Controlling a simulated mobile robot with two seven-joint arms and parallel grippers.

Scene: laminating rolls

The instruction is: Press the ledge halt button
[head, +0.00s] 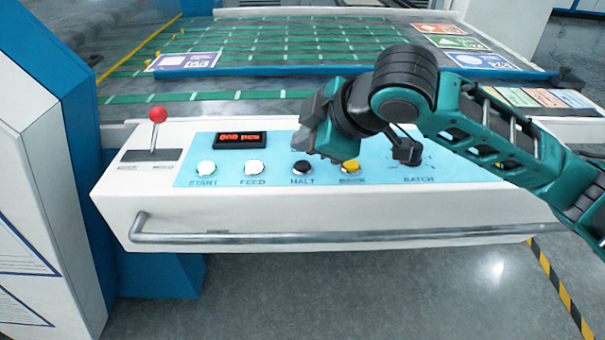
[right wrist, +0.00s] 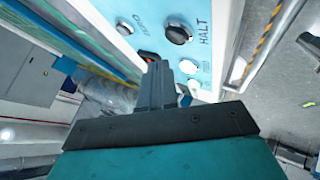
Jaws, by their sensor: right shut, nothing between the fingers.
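The halt button (head: 302,168) is a round black button above the word HALT on the light blue panel strip. It also shows in the right wrist view (right wrist: 178,34), beside the HALT lettering and uncovered. My right gripper (head: 322,146) is shut and empty. In the head view its fingers are just above and to the right of the halt button. In the right wrist view its fingertips (right wrist: 158,68) show below and left of the button, apart from it in the picture. The exact height of the tips over the panel is unclear. My left gripper is not in view.
White start (head: 206,168) and feed (head: 253,168) buttons are left of halt, a yellow button (head: 350,166) right of it. A black batch knob (head: 407,152), a red-lit display (head: 240,139) and a red-topped lever (head: 158,115) share the ledge. A metal rail (head: 330,235) runs along its front.

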